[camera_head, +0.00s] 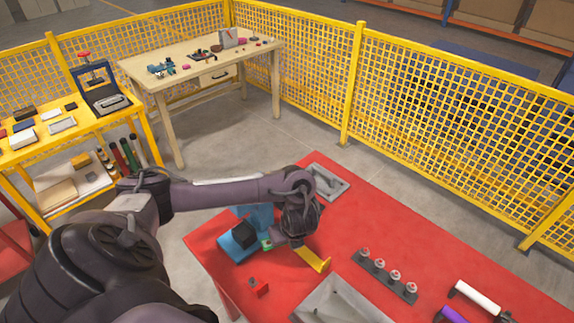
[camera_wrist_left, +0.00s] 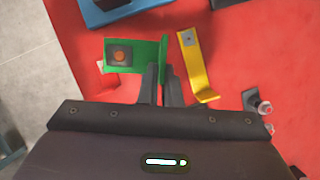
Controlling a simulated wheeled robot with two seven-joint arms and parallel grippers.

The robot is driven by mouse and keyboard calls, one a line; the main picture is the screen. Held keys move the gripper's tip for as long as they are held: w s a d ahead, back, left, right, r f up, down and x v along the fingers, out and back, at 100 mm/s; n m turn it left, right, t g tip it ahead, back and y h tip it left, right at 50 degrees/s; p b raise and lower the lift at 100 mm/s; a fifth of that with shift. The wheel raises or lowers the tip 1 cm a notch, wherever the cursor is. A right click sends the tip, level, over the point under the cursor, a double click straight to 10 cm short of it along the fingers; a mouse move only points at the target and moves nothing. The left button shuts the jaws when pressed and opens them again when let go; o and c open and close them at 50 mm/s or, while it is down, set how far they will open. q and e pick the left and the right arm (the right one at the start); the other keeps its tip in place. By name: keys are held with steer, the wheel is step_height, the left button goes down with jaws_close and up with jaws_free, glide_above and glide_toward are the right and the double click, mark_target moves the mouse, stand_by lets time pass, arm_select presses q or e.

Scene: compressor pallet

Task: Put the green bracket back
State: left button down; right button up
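The green bracket (camera_wrist_left: 130,55) is an L-shaped plate with a dark square and an orange-brown round spot on it. In the left wrist view its upright flange sits between the fingers of my left gripper (camera_wrist_left: 163,80), which look closed on it. In the head view only a small green part (camera_head: 266,244) shows beside my left gripper (camera_head: 278,243); my wrist hides the rest. I cannot tell how high the bracket is above the red table. My right gripper is not in view.
A yellow bracket (camera_head: 313,260) lies close to the right of the green one. A blue fixture (camera_head: 236,247) with a black block, a small red block (camera_head: 258,287), grey trays (camera_head: 335,308) and a rail of several knobs (camera_head: 388,276) share the red table (camera_head: 365,225). Yellow fencing stands behind.

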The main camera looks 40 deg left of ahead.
arm_select(q)
step_height(320, 180, down, 9)
steer(key=b, duration=0.3)
steer(key=shift+f, duration=0.2)
step_height(320, 180, down, 5)
steer(key=shift+r+b, duration=0.15)
steer(key=shift+b, duration=0.35)
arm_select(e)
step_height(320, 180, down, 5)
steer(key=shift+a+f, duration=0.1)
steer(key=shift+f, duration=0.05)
arm_select(q)
steer(key=c, duration=1.6)
jaws_free()
